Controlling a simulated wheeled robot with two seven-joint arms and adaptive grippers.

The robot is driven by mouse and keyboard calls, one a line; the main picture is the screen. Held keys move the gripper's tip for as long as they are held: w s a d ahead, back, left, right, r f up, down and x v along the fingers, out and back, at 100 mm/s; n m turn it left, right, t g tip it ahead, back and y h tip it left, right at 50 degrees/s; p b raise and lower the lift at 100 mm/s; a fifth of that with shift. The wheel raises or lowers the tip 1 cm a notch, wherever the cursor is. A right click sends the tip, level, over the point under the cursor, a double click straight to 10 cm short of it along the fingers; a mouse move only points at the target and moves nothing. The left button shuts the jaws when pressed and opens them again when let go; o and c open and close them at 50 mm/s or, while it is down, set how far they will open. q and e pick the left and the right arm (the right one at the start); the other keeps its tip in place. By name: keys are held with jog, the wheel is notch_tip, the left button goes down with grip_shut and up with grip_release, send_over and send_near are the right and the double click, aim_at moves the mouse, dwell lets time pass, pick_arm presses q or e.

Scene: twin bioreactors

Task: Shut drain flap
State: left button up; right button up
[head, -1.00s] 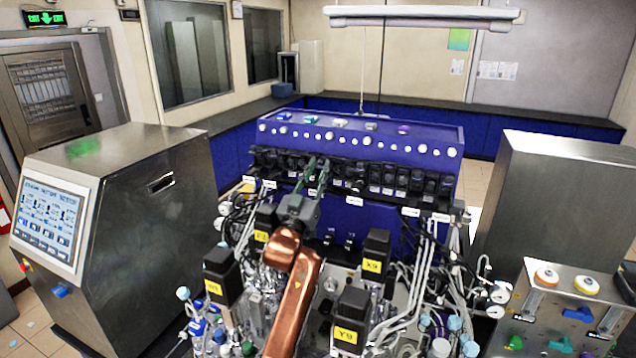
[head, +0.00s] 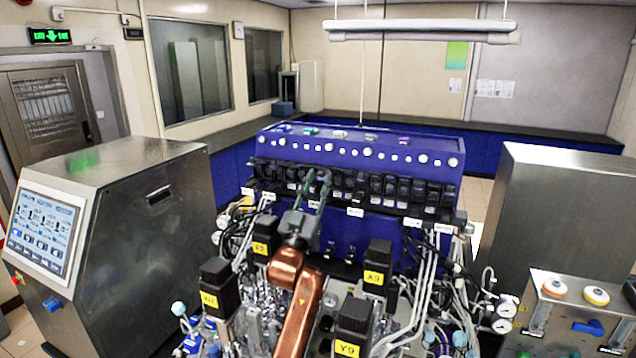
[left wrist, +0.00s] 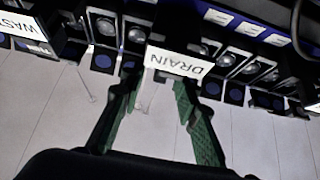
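A white label reading DRAIN (left wrist: 180,62) shows in the left wrist view, upside down, on a row of black units with round faces. I cannot tell which part there is the drain flap or how far open it stands. My left gripper (left wrist: 158,100) has its two green fingers spread, with the label just beyond and between the tips; nothing is held. In the head view my left gripper (head: 318,182) is in front of the black unit row (head: 385,185) on the blue cabinet (head: 350,150). My right gripper is not in view.
A label starting WAS (left wrist: 280,32) marks a neighbouring unit. Yellow-tagged black motors (head: 377,262) and many tubes crowd the space below my left arm. A steel console (head: 110,220) stands left and a steel cabinet (head: 555,210) right.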

pick_arm(q)
jog(key=shift+s+f, duration=0.15)
jog(key=shift+f, duration=0.05)
jog(key=v, duration=0.7)
jog(key=shift+a+r, duration=0.1)
jog(key=shift+r, duration=0.05)
notch_tip(320, 180, up, 6)
jog(key=g+y+p, duration=0.2)
jog(key=g+p, duration=0.5)
jog(key=p, duration=0.6)
jog(key=p+x, duration=0.2)
jog(key=x, duration=0.4)
jog(key=shift+w+r, duration=0.2)
jog(key=shift+w, duration=0.15)
jog(key=shift+p+x, duration=0.35)
jog(key=shift+x, duration=0.4)
